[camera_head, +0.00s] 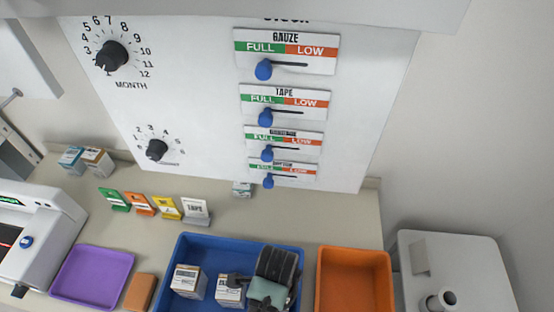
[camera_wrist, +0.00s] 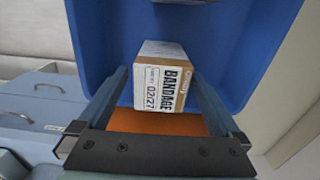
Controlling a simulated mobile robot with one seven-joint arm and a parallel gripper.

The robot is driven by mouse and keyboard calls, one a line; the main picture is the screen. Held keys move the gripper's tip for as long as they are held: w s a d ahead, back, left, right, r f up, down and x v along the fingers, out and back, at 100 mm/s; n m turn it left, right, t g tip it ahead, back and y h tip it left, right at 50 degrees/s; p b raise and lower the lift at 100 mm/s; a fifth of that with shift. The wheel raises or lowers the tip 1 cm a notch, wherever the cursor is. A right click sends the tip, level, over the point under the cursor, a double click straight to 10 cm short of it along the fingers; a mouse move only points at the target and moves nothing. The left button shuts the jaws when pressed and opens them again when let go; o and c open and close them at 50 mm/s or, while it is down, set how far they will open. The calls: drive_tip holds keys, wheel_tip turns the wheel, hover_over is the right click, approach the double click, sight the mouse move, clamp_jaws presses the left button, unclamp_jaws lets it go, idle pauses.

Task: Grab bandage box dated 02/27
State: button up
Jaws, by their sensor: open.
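A white and brown box labelled BANDAGE and 02/27 (camera_wrist: 162,82) stands in the blue tray, in the middle of the wrist view. My gripper (camera_wrist: 160,76) is open, with one finger on each side of this box; I cannot tell whether either touches it. In the head view my gripper (camera_head: 240,281) reaches in from the right at the right-hand box (camera_head: 227,293) in the blue tray (camera_head: 215,241), which seems to be the same box and is partly hidden. A second similar box (camera_head: 188,281) stands to its left; its label is too small to read.
An orange bin (camera_head: 353,253) is right of the blue tray, a purple tray (camera_head: 92,273) to its left, with a brown block (camera_head: 140,291) between. Coloured cards (camera_head: 167,208) and small boxes (camera_head: 97,160) stand behind. A panel with dials and sliders (camera_head: 200,100) rises behind the counter.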

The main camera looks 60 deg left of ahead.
drive_tip(key=shift+f, duration=1.25)
drive_tip(key=shift+c, duration=0.3)
drive_tip(key=c, duration=1.3)
